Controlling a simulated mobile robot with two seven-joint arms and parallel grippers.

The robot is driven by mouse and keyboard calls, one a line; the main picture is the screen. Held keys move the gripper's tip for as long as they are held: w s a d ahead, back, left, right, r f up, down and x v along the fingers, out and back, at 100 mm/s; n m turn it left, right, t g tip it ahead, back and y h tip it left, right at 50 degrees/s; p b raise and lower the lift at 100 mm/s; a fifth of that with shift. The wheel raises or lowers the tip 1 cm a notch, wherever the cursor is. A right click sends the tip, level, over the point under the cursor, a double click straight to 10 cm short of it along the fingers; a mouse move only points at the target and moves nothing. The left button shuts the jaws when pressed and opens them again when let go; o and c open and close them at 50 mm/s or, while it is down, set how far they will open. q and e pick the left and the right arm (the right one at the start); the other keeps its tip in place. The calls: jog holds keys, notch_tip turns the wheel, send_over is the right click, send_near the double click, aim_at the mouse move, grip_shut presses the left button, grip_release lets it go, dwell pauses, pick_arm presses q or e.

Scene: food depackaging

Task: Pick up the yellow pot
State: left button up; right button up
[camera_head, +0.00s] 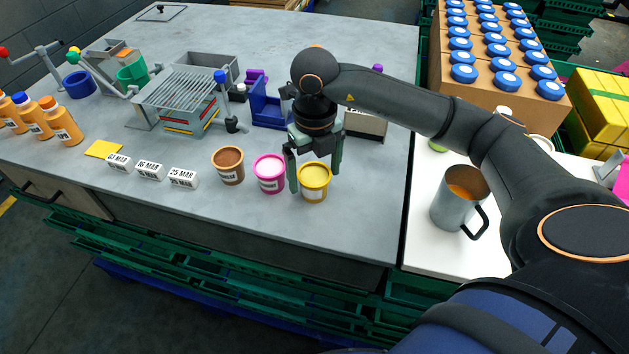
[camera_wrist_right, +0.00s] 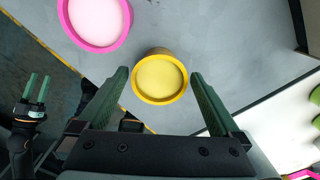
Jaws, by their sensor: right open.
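The yellow pot (camera_head: 314,190) stands upright on the grey table near its front edge, at the right end of a row of pots. My right gripper (camera_head: 315,176) is over it, pointing down, with one green finger on each side. In the right wrist view the yellow pot (camera_wrist_right: 160,80) lies between the open fingertips (camera_wrist_right: 160,73), with a visible gap on both sides. Nothing is held. My left gripper (camera_wrist_right: 37,88) shows at the left of the right wrist view, its two fingers apart and empty; it is not in the head view.
A pink pot (camera_head: 269,175) stands close left of the yellow pot, near the left finger. A brown pot (camera_head: 228,167) is further left. A blue holder (camera_head: 270,109) stands behind. A metal jug (camera_head: 461,200) is on the white surface at right.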

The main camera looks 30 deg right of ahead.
jog(key=shift+f, duration=0.4)
jog(key=shift+c, duration=0.2)
jog(key=c, duration=1.2)
jog(key=shift+c, duration=0.4)
jog(key=shift+r, duration=0.15)
